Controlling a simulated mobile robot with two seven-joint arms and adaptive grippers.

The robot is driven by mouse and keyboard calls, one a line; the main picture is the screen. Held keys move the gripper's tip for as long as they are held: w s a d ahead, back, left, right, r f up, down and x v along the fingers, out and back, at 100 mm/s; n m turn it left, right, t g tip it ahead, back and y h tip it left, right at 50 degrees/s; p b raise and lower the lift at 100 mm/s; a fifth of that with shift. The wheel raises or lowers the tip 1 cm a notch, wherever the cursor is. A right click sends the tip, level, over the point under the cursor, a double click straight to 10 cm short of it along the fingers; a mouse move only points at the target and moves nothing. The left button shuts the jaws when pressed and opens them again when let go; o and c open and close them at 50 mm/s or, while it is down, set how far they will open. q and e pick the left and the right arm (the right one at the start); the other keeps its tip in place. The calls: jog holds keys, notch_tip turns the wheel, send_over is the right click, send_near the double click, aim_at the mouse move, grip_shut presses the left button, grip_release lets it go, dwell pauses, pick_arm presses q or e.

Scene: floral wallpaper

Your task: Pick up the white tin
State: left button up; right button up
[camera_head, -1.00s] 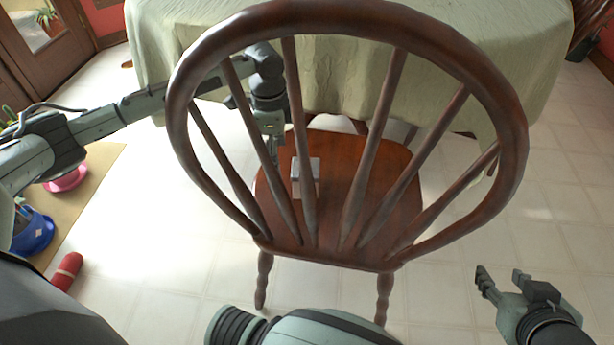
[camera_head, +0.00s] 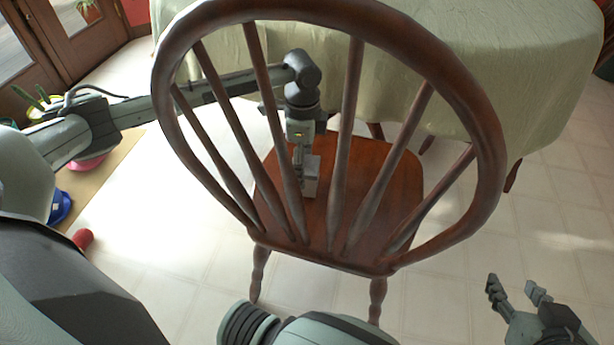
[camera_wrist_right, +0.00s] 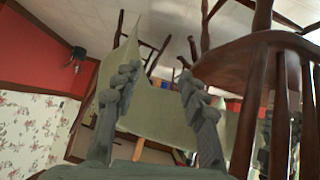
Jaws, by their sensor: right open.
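The white tin (camera_head: 311,180) is a small pale box on the brown seat of the wooden chair, seen between the chair's back spindles. My left gripper (camera_head: 299,158) points down from above and behind the chair back, with its end right at the tin's upper left side. A spindle and the tin partly hide its fingers, so I cannot tell whether they touch or grip the tin. My right gripper (camera_head: 516,290) is open and empty at the lower right, over the floor. Its two spread fingers also show in the right wrist view (camera_wrist_right: 152,88).
The wooden chair (camera_head: 402,200) stands with its tall spindle back between me and the seat. A table with a pale green cloth (camera_head: 470,70) is behind it. A red object (camera_head: 83,238) and a blue one (camera_head: 60,206) lie at the left. The floor at right is clear.

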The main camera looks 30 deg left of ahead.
pick_arm(q)
notch_tip(320, 180, down, 5)
jog(key=shift+w+d+f+b, duration=0.1)
jog(key=shift+d+b, duration=0.05)
jog(key=shift+b, duration=0.4)
pick_arm(e)
jog(key=w+a+r+t+y, duration=0.2)
jog(key=a+r+t, duration=0.1)
jog(key=a+r, duration=0.1)
jog(key=shift+w+r, duration=0.35)
jog(key=shift+w, duration=0.05)
pick_arm(q)
jog(key=shift+c, duration=0.4)
jog(key=c, duration=1.4)
